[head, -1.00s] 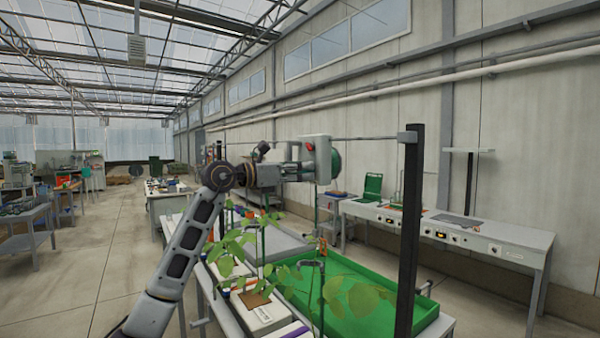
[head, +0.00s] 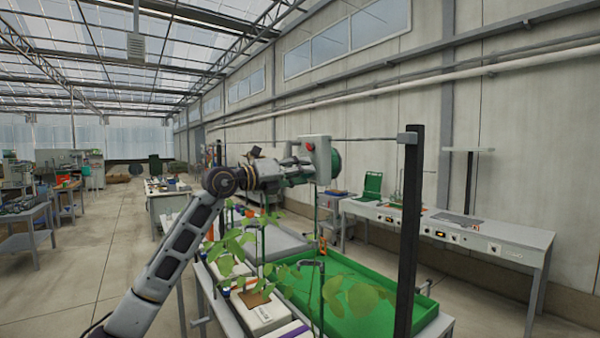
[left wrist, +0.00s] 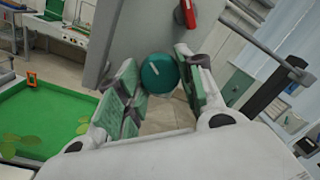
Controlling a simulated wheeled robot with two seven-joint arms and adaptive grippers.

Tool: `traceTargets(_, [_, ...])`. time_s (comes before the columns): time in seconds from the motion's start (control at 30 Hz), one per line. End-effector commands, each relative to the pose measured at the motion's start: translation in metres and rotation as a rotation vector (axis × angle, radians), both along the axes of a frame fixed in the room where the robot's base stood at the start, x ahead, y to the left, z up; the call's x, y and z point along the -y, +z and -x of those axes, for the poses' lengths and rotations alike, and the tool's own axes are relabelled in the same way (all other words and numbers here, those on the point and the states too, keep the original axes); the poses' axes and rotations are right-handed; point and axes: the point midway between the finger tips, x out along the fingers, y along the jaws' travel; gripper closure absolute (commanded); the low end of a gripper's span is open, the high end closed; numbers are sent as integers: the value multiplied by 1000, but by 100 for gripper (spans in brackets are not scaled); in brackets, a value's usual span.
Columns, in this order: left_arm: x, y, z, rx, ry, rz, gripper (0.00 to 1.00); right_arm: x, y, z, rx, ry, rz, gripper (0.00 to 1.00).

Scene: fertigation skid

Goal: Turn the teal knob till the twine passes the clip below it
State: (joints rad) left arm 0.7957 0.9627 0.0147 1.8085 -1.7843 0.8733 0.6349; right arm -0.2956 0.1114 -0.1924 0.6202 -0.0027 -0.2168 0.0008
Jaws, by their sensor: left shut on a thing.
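The teal knob (left wrist: 158,73), with a pale mark on its face, sits on the face of a grey box (left wrist: 135,35). My left gripper (left wrist: 160,84) has its green-padded fingers on either side of the knob, shut on it. In the head view the box (head: 322,172) hangs on a horizontal rail, with a green round part (head: 336,163) behind it. My left gripper (head: 303,173) reaches it from the left; the knob is hidden there. I cannot clearly make out the twine or the clip. My right gripper is not in view.
A red lever (left wrist: 188,13) is on the box near the knob. Below are leafy plants (head: 238,250), a green tray (head: 400,300) and a white block (head: 265,312). A dark post (head: 409,235) stands right of the box. A bench (head: 480,235) runs along the wall.

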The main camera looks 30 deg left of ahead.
Motion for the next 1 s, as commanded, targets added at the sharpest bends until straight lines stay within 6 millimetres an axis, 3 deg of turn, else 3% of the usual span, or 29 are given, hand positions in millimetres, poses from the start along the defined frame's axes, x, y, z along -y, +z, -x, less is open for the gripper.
traceTargets(0.17, [0,-1,0,-50,1,115,86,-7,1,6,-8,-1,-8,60])
traceTargets(0.67, [1,-1,0,-187,1,446,86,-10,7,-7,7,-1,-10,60])
traceTargets(1.0, [2,0,0,-282,0,675,86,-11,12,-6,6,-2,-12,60])
